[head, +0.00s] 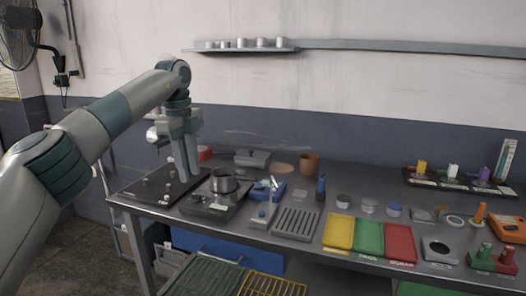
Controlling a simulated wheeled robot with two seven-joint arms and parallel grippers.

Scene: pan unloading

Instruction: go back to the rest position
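My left arm comes in from the left and reaches over the left end of the workbench. My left gripper (188,178) hangs with its fingers pointing down, above or in front of a dark flat board with small knobs (160,187). The fingers sit close together; I cannot tell whether there is a gap between them, and no held thing shows. A small dark pan (222,183) stands upright on a square plate unit (215,204) just right of the gripper, apart from it. My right gripper is not in view.
The grey workbench (318,215) holds a slotted block (296,223), yellow, green and red trays (370,237), a brown cup (309,163) and several small parts. A wall shelf (245,49) is behind. Green and yellow racks (272,286) stand low in front.

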